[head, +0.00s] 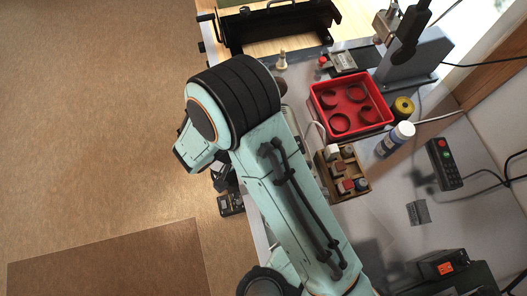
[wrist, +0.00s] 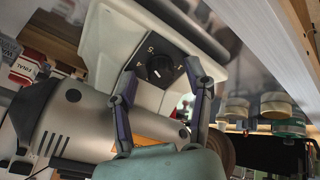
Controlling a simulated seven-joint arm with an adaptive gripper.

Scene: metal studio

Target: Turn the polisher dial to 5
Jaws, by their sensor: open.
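In the wrist view, the polisher has a pale housing (wrist: 108,42) with a grey motor body (wrist: 75,125) beside it. Its round black dial (wrist: 159,69) sits on a dark square plate with white numbers, among them a 5 near the top edge. I cannot read clearly which number the dial points to. My gripper (wrist: 162,70) is open, with one finger on each side of the dial in the picture. Whether the fingers touch the dial I cannot tell.
In the wrist view, tape rolls (wrist: 276,106) stand at the right. Open floor lies left.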

